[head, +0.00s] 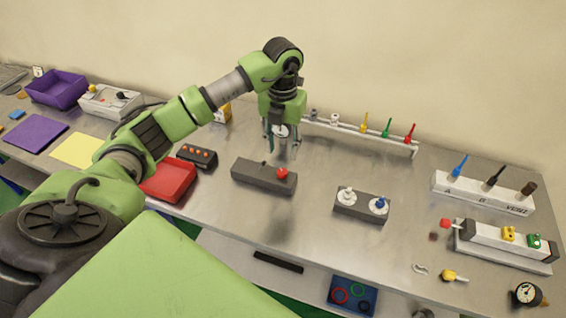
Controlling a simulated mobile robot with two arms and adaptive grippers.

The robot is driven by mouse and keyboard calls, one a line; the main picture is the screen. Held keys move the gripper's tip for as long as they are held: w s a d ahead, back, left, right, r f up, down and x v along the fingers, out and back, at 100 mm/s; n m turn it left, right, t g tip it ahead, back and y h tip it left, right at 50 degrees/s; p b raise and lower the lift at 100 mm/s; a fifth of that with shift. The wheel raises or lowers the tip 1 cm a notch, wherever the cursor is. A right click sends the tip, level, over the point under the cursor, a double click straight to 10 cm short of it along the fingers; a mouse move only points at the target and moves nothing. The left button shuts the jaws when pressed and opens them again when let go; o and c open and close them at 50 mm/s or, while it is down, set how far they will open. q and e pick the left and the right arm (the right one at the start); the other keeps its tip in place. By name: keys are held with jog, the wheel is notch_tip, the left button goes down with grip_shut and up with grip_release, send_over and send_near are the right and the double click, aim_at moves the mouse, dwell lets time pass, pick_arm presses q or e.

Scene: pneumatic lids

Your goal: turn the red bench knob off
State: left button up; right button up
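The red bench knob (282,173) is a small round red knob on top of a long dark grey block (252,177) in the middle of the bench. It sits towards the block's right end. A small dark piece stands on the block to the left of the knob. My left gripper (281,152) points down above and behind the knob, with its fingers apart and nothing seen between them. It looks clear of the knob, though the exact gap is hard to judge. My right gripper is not in view.
A grey block with white and blue knobs (361,205) stands to the right. Behind is a white rail (350,133) with coloured pegs. A red tray (168,181) and a dark box with orange buttons (197,156) are to the left. Bare metal bench lies in front.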

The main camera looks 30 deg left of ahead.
aim_at(283, 171)
pick_arm(q)
notch_tip(283, 171, down, 8)
jog(key=shift+f+p, duration=0.2)
jog(key=shift+p, duration=1)
grip_shut()
